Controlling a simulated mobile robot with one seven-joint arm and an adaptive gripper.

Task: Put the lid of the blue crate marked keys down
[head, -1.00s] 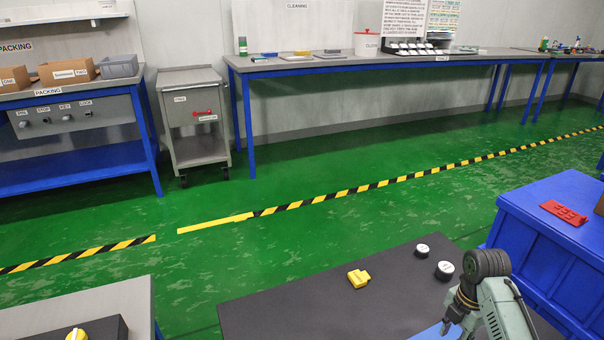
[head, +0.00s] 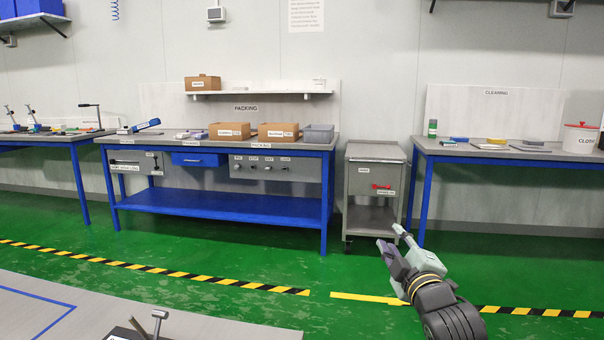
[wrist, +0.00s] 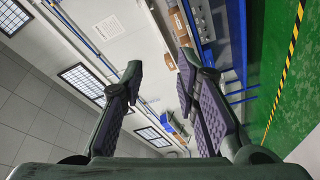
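The blue crate marked keys and its lid cannot be made out in either current view. My gripper (head: 390,238) is raised at the lower right of the head view, in front of the grey cabinet in the picture. In the wrist view its two dark, ridged fingers (wrist: 158,68) stand wide apart with nothing between them. That view looks sideways across the room, with the packing furniture beyond the fingers.
The packing bench (head: 225,146) stands against the far wall, with cardboard boxes and a grey bin (head: 318,134) on it. A grey cabinet (head: 375,178) and the cleaning table (head: 480,155) stand to its right. Green floor (head: 190,262) lies open before them.

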